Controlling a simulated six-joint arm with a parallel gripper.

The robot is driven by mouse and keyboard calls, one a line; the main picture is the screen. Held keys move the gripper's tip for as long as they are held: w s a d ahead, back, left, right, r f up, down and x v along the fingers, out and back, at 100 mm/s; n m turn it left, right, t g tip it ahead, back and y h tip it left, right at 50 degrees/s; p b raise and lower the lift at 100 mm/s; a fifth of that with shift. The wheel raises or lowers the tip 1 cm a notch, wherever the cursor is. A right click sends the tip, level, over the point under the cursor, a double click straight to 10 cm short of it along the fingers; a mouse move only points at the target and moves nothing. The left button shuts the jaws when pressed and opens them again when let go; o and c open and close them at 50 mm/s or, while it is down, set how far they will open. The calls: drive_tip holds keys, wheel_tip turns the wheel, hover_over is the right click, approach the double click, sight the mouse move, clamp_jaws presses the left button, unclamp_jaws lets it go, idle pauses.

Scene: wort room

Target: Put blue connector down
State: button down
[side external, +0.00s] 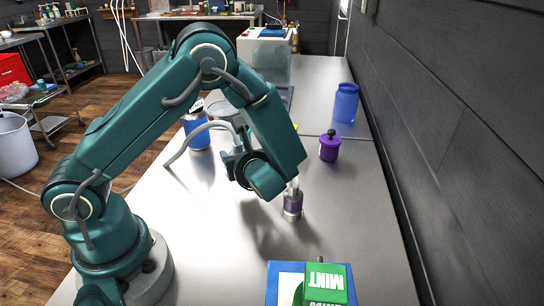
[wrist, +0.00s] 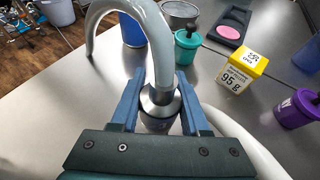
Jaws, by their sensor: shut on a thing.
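My gripper (wrist: 160,98) is shut on a silver metal connector (wrist: 160,101), with one blue finger on each side. A pale grey hose (wrist: 135,12) rises from its conical top and arches to the left. The hose (side external: 185,146) also curves left of my wrist there. The connector's lower end is close to the tabletop; I cannot tell whether it touches.
A purple lidded pot (side external: 329,147) and a blue jar (side external: 345,103) stand near the right wall. A green box (side external: 326,284) is at the front. A teal pot (wrist: 187,47), a yellow-topped box (wrist: 241,72) and a blue container (side external: 197,128) stand beyond. Bare table (side external: 355,215) lies right.

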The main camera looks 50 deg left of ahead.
drive_tip(key=shift+f, duration=1.95)
drive_tip(key=shift+f, duration=0.1)
drive_tip(key=shift+c, duration=2)
unclamp_jaws()
